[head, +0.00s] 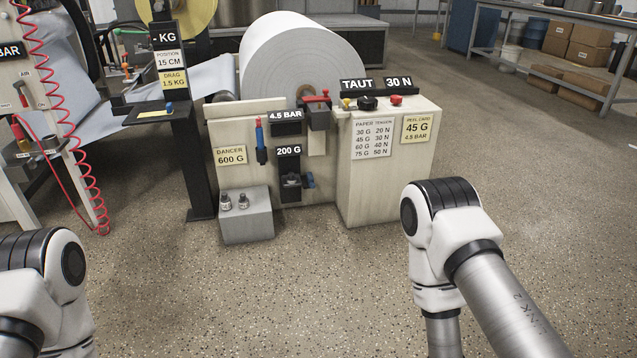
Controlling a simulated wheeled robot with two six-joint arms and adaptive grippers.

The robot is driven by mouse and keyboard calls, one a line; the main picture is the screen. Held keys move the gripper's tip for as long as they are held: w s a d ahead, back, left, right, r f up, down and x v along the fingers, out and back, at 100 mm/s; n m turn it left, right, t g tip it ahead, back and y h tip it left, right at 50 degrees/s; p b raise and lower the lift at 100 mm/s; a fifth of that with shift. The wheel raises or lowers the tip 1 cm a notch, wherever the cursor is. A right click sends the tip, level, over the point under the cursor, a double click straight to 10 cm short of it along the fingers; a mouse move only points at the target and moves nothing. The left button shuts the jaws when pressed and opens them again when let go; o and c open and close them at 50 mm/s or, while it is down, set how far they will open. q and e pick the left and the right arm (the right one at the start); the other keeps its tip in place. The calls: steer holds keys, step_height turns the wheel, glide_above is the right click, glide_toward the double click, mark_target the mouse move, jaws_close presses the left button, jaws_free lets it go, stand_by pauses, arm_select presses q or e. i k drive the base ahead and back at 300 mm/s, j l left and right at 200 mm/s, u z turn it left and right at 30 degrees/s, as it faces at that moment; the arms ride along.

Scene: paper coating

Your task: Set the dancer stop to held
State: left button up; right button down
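The beige machine stand (225,130) carries a yellow label (230,156) reading DANCER 600 G. No part is labelled as the dancer stop, so I cannot tell for sure which it is. A blue-handled lever (260,142) with a red tip hangs upright right of that label. A red handle (316,98) sits on a dark block to the upper right. A small blue piece (309,181) shows beside the dark holder (290,181) below the 200 G display (289,151). Both my arms show in the foreground; their grippers are out of view.
A control box (385,185) with TAUT and 30 N displays (376,84) stands at right. A grey block (246,222) with two small metal weights stands in front. A large paper roll (300,55) is behind. A red coiled hose (85,150) hangs at left. The foreground floor is clear.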

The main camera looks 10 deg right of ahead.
mark_target(309, 178)
steer(key=i+l, duration=0.15)
steer(key=i, duration=1)
steer(key=i+l, duration=0.2)
steer(key=i, duration=0.95)
steer(key=l+z, duration=0.05)
